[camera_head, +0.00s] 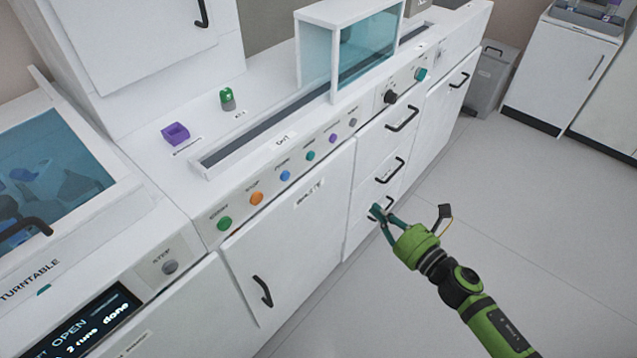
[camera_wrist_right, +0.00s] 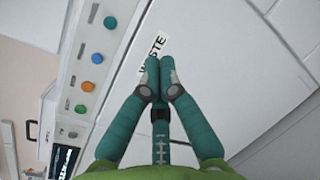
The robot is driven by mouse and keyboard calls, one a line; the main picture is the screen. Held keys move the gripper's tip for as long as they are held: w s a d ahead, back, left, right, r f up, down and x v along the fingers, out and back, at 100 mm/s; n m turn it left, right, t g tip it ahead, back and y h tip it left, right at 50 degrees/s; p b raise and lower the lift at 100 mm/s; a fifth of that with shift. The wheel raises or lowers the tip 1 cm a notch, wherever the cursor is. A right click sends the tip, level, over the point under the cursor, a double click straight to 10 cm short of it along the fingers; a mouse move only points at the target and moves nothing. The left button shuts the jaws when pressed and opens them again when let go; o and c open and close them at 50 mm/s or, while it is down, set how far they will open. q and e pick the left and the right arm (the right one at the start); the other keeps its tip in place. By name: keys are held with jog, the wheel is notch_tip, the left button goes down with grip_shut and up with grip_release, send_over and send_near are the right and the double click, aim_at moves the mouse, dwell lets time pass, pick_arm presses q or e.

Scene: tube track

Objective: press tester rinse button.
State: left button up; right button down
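A row of coloured buttons runs along the white front panel: green (camera_head: 224,223), orange (camera_head: 256,198), blue (camera_head: 285,176), teal (camera_head: 311,155), purple (camera_head: 333,138) and grey (camera_head: 352,122). Their labels are too small to read surely, so I cannot tell which is rinse. My right gripper (camera_head: 381,212) is in front of the lower drawers, below and right of the row, apart from the buttons. In the right wrist view its fingertips (camera_wrist_right: 160,66) meet with nothing between them. The blue button (camera_wrist_right: 97,58) lies to their left there. My left gripper is not in view.
A door with a black handle (camera_head: 262,291) is below the buttons. Drawer handles (camera_head: 402,118) stick out at right. A black knob (camera_head: 390,97) and another teal button (camera_head: 420,74) sit farther along the panel. Open floor (camera_head: 540,220) lies at right.

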pick_arm(q)
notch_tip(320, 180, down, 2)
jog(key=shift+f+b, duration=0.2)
jog(key=shift+b, duration=0.4)
pick_arm(e)
jog(key=s+a+r+n+y, duration=0.1)
jog(key=a+r+n+y, duration=0.2)
jog(key=r+n, duration=0.2)
jog(key=shift+s+a+r+n+g, duration=0.15)
jog(key=shift+s+a+n+g, duration=0.2)
jog(key=shift+n, duration=0.75)
jog(key=shift+w+a, duration=0.1)
jog(key=shift+w, duration=0.05)
jog(key=p, duration=0.3)
send_near(309, 159)
jog(key=x, duration=0.6)
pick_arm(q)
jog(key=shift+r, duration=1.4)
pick_arm(e)
jog(key=shift+w+a, duration=0.4)
jog(key=shift+w, duration=0.05)
